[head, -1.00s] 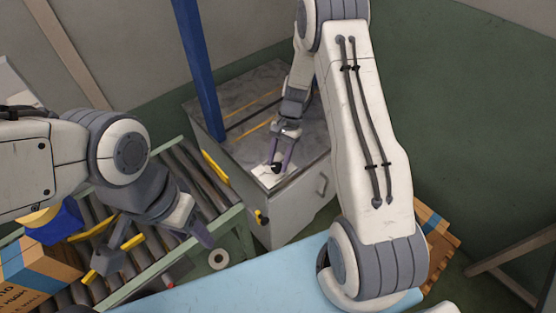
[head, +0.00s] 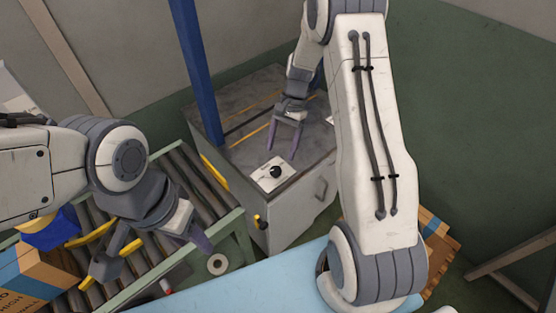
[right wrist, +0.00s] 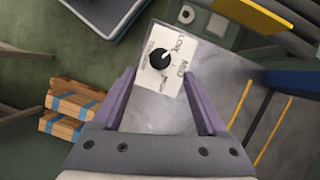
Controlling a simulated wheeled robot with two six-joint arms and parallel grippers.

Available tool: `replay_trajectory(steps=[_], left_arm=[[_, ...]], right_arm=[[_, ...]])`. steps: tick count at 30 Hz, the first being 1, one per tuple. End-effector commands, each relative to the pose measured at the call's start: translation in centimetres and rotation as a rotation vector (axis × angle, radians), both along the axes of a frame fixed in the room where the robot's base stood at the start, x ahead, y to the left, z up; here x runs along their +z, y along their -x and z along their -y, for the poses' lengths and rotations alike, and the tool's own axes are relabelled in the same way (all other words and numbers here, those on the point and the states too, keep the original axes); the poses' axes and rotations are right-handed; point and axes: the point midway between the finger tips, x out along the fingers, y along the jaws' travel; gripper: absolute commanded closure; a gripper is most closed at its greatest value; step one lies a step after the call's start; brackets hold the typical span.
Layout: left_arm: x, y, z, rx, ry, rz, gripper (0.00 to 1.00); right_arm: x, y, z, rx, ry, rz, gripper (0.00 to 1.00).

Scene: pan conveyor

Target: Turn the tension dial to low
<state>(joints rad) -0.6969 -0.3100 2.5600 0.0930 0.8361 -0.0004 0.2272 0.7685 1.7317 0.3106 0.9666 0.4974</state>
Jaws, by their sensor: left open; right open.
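The tension dial is a black round knob (head: 275,172) on a white plate (head: 265,184) at the near corner of the grey cabinet top. In the right wrist view the knob (right wrist: 160,60) shows whole, with LOW and MID printed on its plate (right wrist: 205,54). A small light mark shows on the knob's side towards LOW, but its exact setting is hard to read. My right gripper (head: 281,153) is open and empty, just behind the knob and apart from it. My left gripper (head: 152,256) is open and empty above the roller conveyor.
The grey cabinet (head: 290,212) has a dark top with yellow lines; a blue post (head: 197,75) stands at its left. The roller conveyor (head: 185,180) runs left of it, with a cardboard box (head: 38,275) at lower left. A light blue surface (head: 240,290) lies in front.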

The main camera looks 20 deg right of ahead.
Motion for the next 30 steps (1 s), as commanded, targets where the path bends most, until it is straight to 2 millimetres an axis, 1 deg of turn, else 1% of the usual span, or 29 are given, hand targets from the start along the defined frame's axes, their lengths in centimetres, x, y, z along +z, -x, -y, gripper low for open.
replay_trajectory(steps=[1,3,6,9,24,26,28,29,30], left_arm=[[-0.1,0.0,0.0,0.0,0.0,0.0,0.5],[-0.2,0.0,0.0,0.0,0.0,0.0,0.5],[-0.2,0.0,0.0,0.0,0.0,0.0,0.5],[-0.3,0.0,0.0,0.0,0.0,0.0,0.5],[-0.2,0.0,0.0,0.0,0.0,0.0,0.5],[-0.2,0.0,0.0,0.0,0.0,0.0,0.5],[-0.2,0.0,0.0,0.0,0.0,0.0,0.5],[-0.2,0.0,0.0,0.0,0.0,0.0,0.5],[-0.2,0.0,0.0,0.0,0.0,0.0,0.5]], right_arm=[[0.9,-0.3,0.3,-0.001,0.001,0.004,0.24],[1.9,-0.5,0.7,-0.002,0.001,0.004,0.24],[3.0,-0.8,1.0,0.0,0.0,0.001,0.24],[3.6,-0.9,1.2,0.0,0.001,0.001,0.24],[3.8,-0.9,1.2,0.001,0.0,0.0,0.24],[4.0,-0.8,0.8,0.015,0.002,0.005,0.24],[4.9,-0.4,-0.5,0.065,0.006,0.02,0.24],[5.5,-0.1,-1.4,0.101,0.009,0.032,0.24],[6.4,0.4,-2.8,0.161,0.014,0.052,0.24]])
